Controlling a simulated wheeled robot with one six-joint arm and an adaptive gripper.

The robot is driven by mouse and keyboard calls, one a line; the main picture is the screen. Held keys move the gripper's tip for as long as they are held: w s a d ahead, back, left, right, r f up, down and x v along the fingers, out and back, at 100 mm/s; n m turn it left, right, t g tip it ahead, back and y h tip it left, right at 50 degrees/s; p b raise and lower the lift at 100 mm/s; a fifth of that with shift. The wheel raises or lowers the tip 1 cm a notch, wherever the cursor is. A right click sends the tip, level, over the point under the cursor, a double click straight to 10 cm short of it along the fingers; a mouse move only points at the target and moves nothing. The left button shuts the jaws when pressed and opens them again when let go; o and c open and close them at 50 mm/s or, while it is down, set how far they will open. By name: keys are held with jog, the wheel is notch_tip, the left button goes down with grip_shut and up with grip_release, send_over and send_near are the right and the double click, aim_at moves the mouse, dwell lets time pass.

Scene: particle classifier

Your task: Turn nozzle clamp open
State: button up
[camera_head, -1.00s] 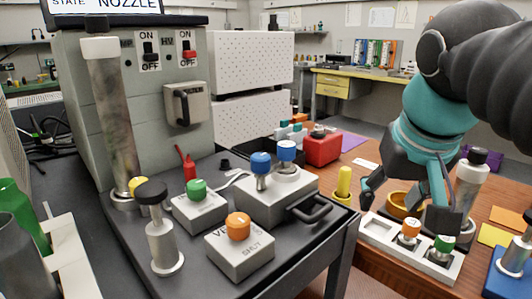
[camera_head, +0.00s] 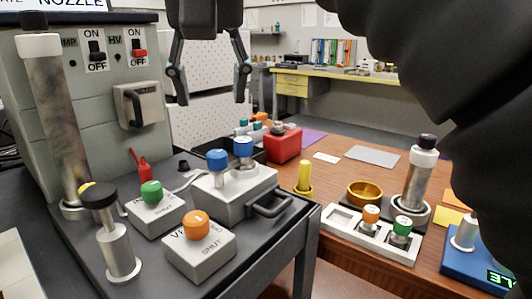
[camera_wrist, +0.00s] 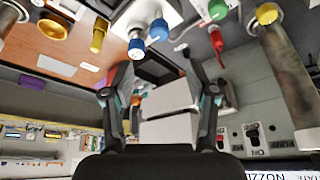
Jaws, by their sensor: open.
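The tall metal column (camera_head: 54,115) with a white cap stands at the left of the bench, beside a grey cabinet (camera_head: 100,80). A yellow knob (camera_head: 85,187) shows by its base, partly behind a black-topped post (camera_head: 110,235); I cannot tell whether it is the nozzle clamp. In the wrist view the column (camera_wrist: 287,75) and yellow knob (camera_wrist: 267,14) are at the upper right. My gripper (camera_head: 212,98) is open and empty, high above the bench, right of the cabinet and apart from everything. Its fingers also show in the wrist view (camera_wrist: 160,72).
Green-knob (camera_head: 151,192) and orange-knob (camera_head: 195,223) boxes and a grey block with two blue knobs (camera_head: 217,160) crowd the bench. A handle (camera_head: 136,105) juts from the cabinet. A wooden table (camera_head: 345,175) at right holds a brass bowl (camera_head: 365,193) and a white rack (camera_head: 345,222).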

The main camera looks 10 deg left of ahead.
aim_at(216, 153)
jog(key=b+x, duration=0.3)
jog(key=x, duration=0.8)
jog(key=shift+w+f, duration=0.1)
jog(key=shift+f, duration=0.25)
jog(key=shift+c, duration=0.3)
grip_shut()
